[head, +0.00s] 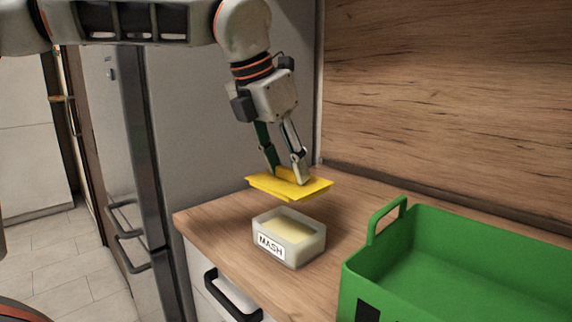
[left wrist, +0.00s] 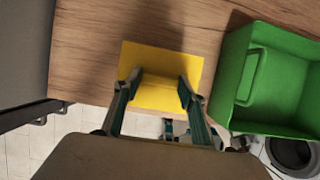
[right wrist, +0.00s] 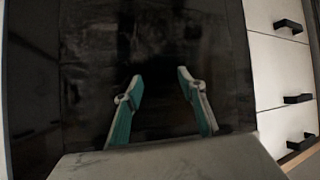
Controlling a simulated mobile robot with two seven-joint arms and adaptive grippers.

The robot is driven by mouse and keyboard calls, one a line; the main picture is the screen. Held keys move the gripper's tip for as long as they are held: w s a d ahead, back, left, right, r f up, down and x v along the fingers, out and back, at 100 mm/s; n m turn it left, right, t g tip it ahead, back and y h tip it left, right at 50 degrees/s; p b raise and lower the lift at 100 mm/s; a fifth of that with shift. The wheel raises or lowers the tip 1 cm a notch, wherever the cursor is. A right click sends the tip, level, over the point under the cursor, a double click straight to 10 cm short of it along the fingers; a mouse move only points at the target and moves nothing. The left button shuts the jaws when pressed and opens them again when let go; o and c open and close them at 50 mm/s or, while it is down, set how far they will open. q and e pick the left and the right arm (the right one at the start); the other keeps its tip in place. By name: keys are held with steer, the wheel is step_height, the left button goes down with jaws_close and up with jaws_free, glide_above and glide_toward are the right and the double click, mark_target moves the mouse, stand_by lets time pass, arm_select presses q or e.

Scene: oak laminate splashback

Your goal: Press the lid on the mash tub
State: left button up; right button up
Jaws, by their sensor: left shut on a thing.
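The mash tub (head: 290,240) is a pale translucent box with a "MASH" label, open at the top, with cream-coloured mash inside. It stands on the wooden counter near its front edge. The yellow lid (head: 312,188) is held above the tub, with a clear gap between them, and looks roughly level. My left gripper (head: 286,178) is shut on the lid's raised middle grip. In the left wrist view the lid (left wrist: 142,58) spans both fingers (left wrist: 160,84) and the tub is hidden. My right gripper (right wrist: 160,82) is open and empty, facing a dark surface away from the counter.
A green crate (head: 360,258) with a raised handle stands on the counter to the right of the tub. A grey fridge (head: 190,120) stands at the left, and a wood splashback (head: 450,100) rises behind. Bare counter (head: 215,212) lies left of the tub.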

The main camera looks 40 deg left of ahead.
mark_target(285, 179)
arm_select(q)
steer(key=shift+f, duration=0.6)
step_height(285, 179, down, 2)
steer(key=shift+f+b, duration=0.2)
steer(key=shift+b, duration=0.35)
step_height(285, 179, down, 2)
steer(key=shift+f+b, duration=0.1)
steer(key=shift+b, duration=0.3)
steer(key=shift+f, duration=0.9)
arm_select(e)
steer(key=shift+w+a+r+m+t+y, duration=0.15)
steer(key=shift+w+a+r+m, duration=0.1)
steer(key=shift+a+r, duration=0.25)
steer(key=shift+w+a+r+m+t+y, duration=0.15)
steer(key=shift+w+a+r, duration=0.15)
steer(key=shift+a, duration=0.35)
arm_select(q)
steer(key=shift+b, duration=0.4)
arm_select(e)
steer(key=shift+s+f, duration=0.3)
steer(key=shift+f, duration=0.15)
arm_select(q)
steer(key=shift+f, duration=0.4)
arm_select(e)
steer(key=shift+s+f, duration=0.15)
steer(key=shift+f, duration=0.15)
steer(key=shift+r, duration=0.1)
